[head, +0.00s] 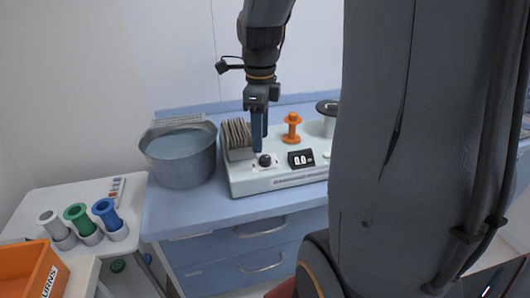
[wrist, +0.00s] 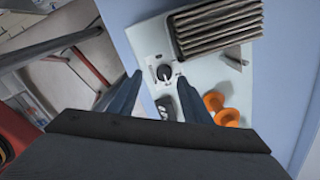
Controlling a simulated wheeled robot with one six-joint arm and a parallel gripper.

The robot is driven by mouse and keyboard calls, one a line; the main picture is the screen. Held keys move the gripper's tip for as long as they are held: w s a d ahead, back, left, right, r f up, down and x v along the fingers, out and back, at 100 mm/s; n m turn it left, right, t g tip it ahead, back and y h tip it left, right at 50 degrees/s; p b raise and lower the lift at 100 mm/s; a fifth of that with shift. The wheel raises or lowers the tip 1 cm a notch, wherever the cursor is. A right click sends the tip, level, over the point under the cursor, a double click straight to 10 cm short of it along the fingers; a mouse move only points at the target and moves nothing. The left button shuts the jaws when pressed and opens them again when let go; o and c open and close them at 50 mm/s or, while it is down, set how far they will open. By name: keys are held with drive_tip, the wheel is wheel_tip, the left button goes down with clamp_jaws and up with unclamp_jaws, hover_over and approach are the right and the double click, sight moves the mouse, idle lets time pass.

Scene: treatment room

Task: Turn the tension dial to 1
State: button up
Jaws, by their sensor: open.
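The tension dial (head: 264,160) is a small black knob on the front left of a pale console (head: 250,185). A black display (head: 300,159) beside it to the right reads 0.0. My gripper (head: 258,148) points down just above and behind the dial in the head view. In the wrist view the dial (wrist: 163,73) lies beyond the fingertips and between their lines, with scale marks around it too small to read. My gripper (wrist: 160,88) is open and empty, its two fingers apart. I cannot tell the exact height of the fingertips over the dial.
A rack of brown plates (head: 236,133) stands close to the left of my gripper. An orange spool (head: 292,127) stands on the console to the right. A grey pot (head: 180,155) sits left on the blue counter (head: 165,210).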

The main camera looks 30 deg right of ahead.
sight(265, 157)
drive_tip(key=m, duration=0.1)
drive_tip(key=d+m, duration=0.1)
drive_tip(key=shift+d+r+m, duration=0.2)
drive_tip(key=shift+r+m, duration=0.2)
drive_tip(key=shift+w+d+m, duration=0.1)
drive_tip(key=shift+m, duration=0.2)
drive_tip(key=shift+f, duration=0.2)
drive_tip(key=shift+f+p, duration=0.7)
drive_tip(key=shift+f, duration=2.9)
drive_tip(key=c, duration=1.1)
